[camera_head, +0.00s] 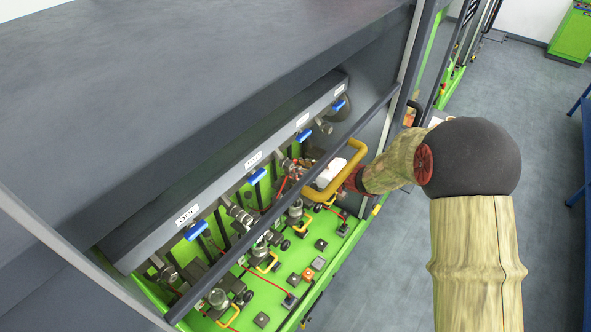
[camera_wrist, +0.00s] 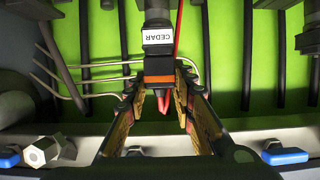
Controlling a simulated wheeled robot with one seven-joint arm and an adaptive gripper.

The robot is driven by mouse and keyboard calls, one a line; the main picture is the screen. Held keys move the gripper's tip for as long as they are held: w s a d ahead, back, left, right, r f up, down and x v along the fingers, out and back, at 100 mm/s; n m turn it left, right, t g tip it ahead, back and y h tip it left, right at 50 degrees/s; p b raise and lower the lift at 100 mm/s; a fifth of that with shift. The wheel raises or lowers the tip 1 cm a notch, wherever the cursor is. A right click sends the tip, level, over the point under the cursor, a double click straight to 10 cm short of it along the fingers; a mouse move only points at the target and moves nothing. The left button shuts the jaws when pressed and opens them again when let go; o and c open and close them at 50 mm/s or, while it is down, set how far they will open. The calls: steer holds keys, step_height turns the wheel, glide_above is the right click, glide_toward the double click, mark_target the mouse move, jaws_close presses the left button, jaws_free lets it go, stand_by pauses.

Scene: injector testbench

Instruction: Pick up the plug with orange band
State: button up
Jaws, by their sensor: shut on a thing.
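In the wrist view, the plug with orange band (camera_wrist: 158,79) is dark, with a white label reading CEDAR above the band. A red wire runs up past it, and red leads show below the band. My gripper (camera_wrist: 160,84) has one finger on each side of the plug at the band and is shut on it. The plug's upper end still meets a dark part at the top of the picture; whether it is seated there cannot be told. In the head view, my arm reaches into the bench from the right, and the plug cannot be made out there.
Blue-handled valves (camera_head: 197,230) line the rail above the green bench floor (camera_head: 325,231). Several black hoses stand close around the plug in the wrist view.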

jaws_close()
steer(key=shift+w+r, duration=0.1)
steer(key=shift+r, duration=0.4)
steer(key=shift+s+d+r+b, duration=0.2)
steer(key=shift+d+r+b, duration=0.05)
steer(key=shift+r, duration=0.4)
steer(key=shift+s+d+r+b, duration=0.15)
steer(key=shift+d+r+b, duration=0.05)
steer(key=shift+r, duration=0.4)
steer(key=s+d+b, duration=0.1)
steer(key=s+d, duration=0.9)
steer(key=d, duration=0.3)
steer(key=shift+s+d+b, duration=0.15)
steer(key=shift+s+b, duration=0.15)
steer(key=shift+b, duration=0.05)
